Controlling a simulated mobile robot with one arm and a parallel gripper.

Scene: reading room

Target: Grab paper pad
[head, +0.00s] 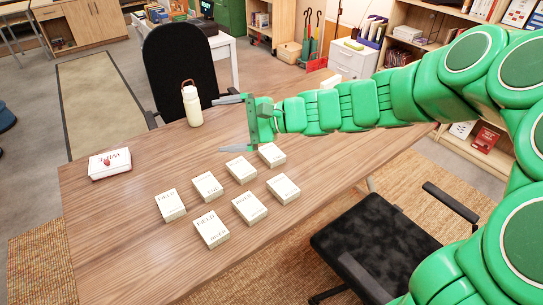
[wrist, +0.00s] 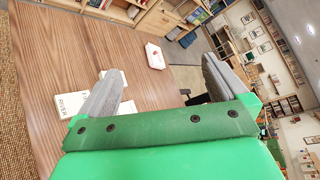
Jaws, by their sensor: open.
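My gripper (head: 220,124) is open above the wooden table (head: 120,225), with nothing between its fingers. The fingers point left, toward the side of the table with the bottle. The open gripper also shows in the wrist view (wrist: 163,88). No object is clearly marked as a paper pad. Several small white blocks with printed words, such as one by the front (head: 211,231) and one at the left (head: 170,206), lie in rows in front of the gripper. One reading RIVER (wrist: 70,106) shows in the wrist view. A white object (head: 330,82) is partly hidden behind my arm.
A white packet with a red mark (head: 110,163) lies at the table's left; it also shows in the wrist view (wrist: 155,56). A cream bottle (head: 192,103) stands near the far edge. Black chairs stand behind (head: 180,70) and in front (head: 380,245). The table's front left is bare.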

